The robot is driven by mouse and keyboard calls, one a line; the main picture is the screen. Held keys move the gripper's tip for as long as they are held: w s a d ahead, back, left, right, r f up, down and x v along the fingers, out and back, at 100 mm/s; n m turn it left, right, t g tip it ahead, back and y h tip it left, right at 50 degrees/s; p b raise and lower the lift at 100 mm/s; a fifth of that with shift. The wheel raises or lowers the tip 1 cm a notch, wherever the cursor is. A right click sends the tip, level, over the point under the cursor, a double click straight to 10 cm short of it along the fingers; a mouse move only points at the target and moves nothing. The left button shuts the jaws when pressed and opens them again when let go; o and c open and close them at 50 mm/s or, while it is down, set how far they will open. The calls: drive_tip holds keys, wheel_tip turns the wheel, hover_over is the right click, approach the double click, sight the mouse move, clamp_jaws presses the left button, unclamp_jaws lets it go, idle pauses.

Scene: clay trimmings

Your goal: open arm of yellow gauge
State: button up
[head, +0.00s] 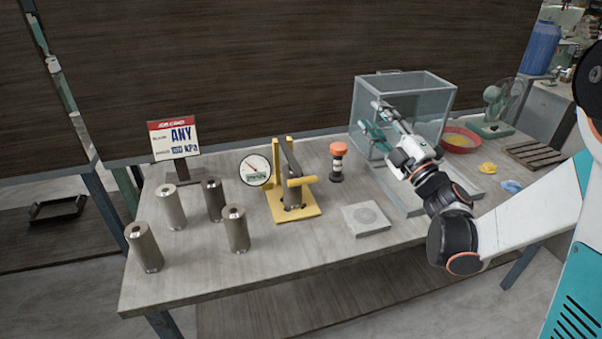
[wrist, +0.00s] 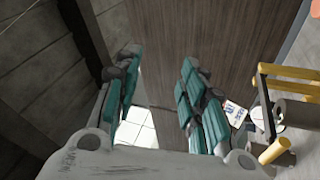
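The yellow gauge (head: 310,209) stands on the middle of the workbench, with a square yellow base, yellow uprights and a round white dial (head: 255,170) at its left. Its dark arm (head: 289,157) slopes down from the top of the frame, with a yellow handle (head: 302,181) low at the front. A metal cylinder stands under the arm, partly hidden. The yellow gauge also shows at the right edge of the wrist view (wrist: 289,71). My gripper (head: 371,117) is open and empty, in front of the glass case, right of and apart from the gauge. Its teal fingers (wrist: 160,58) are spread.
Several metal cylinders (head: 170,207) stand on the left of the bench by a sign (head: 174,139). A glass case (head: 437,98), red bowl (head: 470,133) and fan (head: 496,103) are right.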

drive_tip(key=s+a+f+n+g+y+b, duration=0.1)
drive_tip(key=a+f+n+g+y, duration=0.1)
drive_tip(key=f+n+g+y, duration=0.3)
drive_tip(key=s+a+f+n+g, duration=0.1)
drive_tip(key=s+a+f+n, duration=0.15)
drive_tip(key=f, duration=0.45)
drive_tip(key=n+g+y, duration=0.2)
drive_tip(key=n+g, duration=0.2)
approach(302, 178)
drive_tip(key=x, duration=0.3)
drive_tip(key=b+x, duration=0.1)
drive_tip(key=x, duration=0.2)
drive_tip(key=f+b+x, duration=0.1)
drive_tip(key=x, duration=0.3)
clamp_jaws()
